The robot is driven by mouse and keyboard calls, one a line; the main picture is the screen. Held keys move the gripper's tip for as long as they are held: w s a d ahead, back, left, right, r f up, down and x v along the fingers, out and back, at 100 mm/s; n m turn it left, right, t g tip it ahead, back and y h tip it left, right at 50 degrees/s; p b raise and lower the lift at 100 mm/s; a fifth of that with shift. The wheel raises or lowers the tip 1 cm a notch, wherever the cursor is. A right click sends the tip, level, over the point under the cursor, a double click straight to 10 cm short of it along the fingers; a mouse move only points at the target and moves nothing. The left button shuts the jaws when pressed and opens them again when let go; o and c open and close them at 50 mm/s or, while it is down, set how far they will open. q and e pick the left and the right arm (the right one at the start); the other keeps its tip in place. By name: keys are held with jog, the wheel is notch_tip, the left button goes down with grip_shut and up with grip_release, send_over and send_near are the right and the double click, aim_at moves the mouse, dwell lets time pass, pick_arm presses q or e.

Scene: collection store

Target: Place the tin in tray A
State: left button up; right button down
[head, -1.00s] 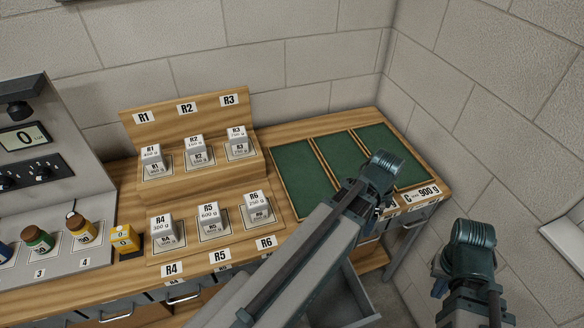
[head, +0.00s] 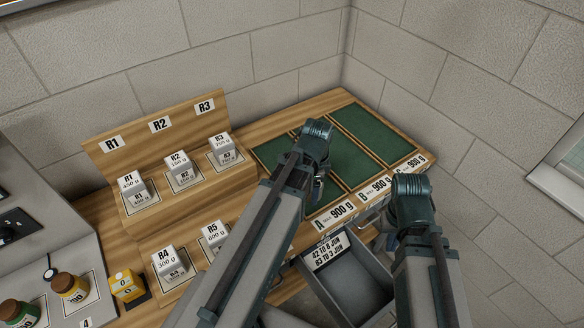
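Tray A is the leftmost green-lined compartment (head: 271,152) at the back of the wooden bench, above the label "A 900 g" (head: 333,214). My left arm crosses in front of it and hides part of it. My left gripper (head: 318,190) points down over the trays; its fingers are mostly hidden behind its own wrist. My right gripper (head: 384,240) is in front of the bench edge, right of the left one and over the open drawer side; its fingers are small and dark. I cannot make out a tin for certain, nor whether either gripper holds one.
Green trays B (head: 335,160) and C (head: 372,132) look empty where visible. A grey drawer (head: 362,285) stands open below. White weight-marked blocks (head: 180,168) stand on the wooden rack at left. A yellow block (head: 124,284) and capped bottles (head: 70,287) are at lower left.

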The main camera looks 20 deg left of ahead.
pick_arm(q)
jog(key=w+a, duration=0.3)
jog(key=w+a+f, duration=0.1)
jog(key=w+a, duration=0.2)
jog(key=w+a+b, duration=0.1)
jog(key=w+a, duration=0.2)
jog(key=shift+w+a+f, duration=0.15)
jog(key=shift+w+a, duration=0.15)
jog(key=shift+w, duration=0.1)
jog(key=shift+w+a+f, duration=0.1)
jog(key=shift+w+a, duration=0.25)
jog(key=shift+w, duration=0.05)
notch_tip(320, 180, down, 4)
jog(key=b, duration=0.3)
jog(key=shift+s+d+r+b, duration=0.15)
jog(key=shift+r+b, duration=0.1)
jog(key=shift+b, duration=0.15)
jog(key=shift+f, duration=0.1)
jog(key=o, duration=1.3)
